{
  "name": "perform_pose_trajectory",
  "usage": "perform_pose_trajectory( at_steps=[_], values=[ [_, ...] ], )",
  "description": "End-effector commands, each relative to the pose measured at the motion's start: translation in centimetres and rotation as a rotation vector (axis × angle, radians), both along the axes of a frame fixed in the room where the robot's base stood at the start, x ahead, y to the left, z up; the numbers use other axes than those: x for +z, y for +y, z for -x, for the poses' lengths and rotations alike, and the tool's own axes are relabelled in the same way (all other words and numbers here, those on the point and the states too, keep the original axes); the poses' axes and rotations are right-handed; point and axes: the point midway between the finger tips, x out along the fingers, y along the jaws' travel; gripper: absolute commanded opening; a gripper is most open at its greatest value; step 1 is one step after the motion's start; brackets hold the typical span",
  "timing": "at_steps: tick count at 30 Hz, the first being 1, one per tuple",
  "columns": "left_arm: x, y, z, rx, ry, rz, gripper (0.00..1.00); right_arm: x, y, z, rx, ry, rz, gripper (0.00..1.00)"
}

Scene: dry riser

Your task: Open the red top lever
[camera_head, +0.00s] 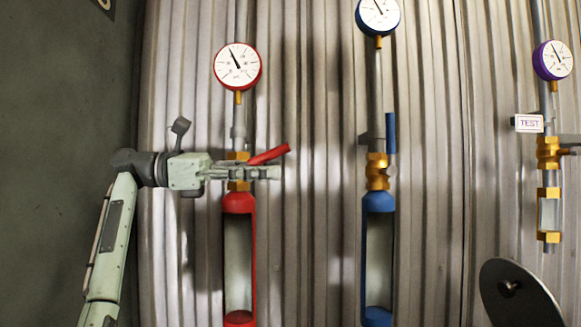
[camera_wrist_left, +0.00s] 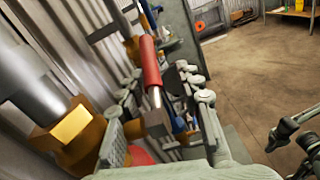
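The red top lever (camera_head: 270,154) slants up and to the right from a brass valve (camera_head: 238,184) on the red riser pipe. My left gripper (camera_head: 268,173) reaches in from the left, in front of the valve and just below the lever's handle. In the left wrist view the lever (camera_wrist_left: 151,65) has a red sleeve and a bare metal shank. The fingers of the left gripper (camera_wrist_left: 160,128) stand apart, one on each side of the shank's lower part. Whether they touch it is unclear. The gripper hides part of the valve.
A red gauge (camera_head: 238,66) sits above the valve and a red-framed sight tube (camera_head: 238,260) below. To the right are a blue lever (camera_head: 391,133), standing upright, and a TEST sign (camera_head: 528,123). A corrugated wall (camera_head: 320,240) is close behind.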

Motion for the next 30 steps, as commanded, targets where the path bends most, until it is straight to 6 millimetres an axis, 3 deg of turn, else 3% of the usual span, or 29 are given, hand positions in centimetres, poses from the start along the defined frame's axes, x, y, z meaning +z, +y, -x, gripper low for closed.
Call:
perform_pose_trajectory(
  at_steps=[3,9,19,28,30],
  values=[
    [0.1,-2.1,0.1,-0.002,0.0,0.001,0.35,-0.3,0.0,0.1,-0.001,0.003,-0.003,0.0],
    [0.1,-4.4,0.0,-0.001,0.0,0.001,0.35,-0.8,0.1,0.0,0.0,0.004,-0.006,0.0],
    [0.0,-4.9,0.0,0.0,0.0,0.0,0.35,-1.1,0.1,0.2,0.0,0.007,-0.006,0.0],
    [0.0,-4.8,0.0,0.0,0.0,0.0,0.0,-1.1,0.1,0.2,0.0,0.007,-0.006,0.0],
    [0.0,-4.8,0.0,0.0,0.0,0.0,0.0,-1.0,0.1,0.2,0.0,0.007,-0.006,0.0]
  ],
)
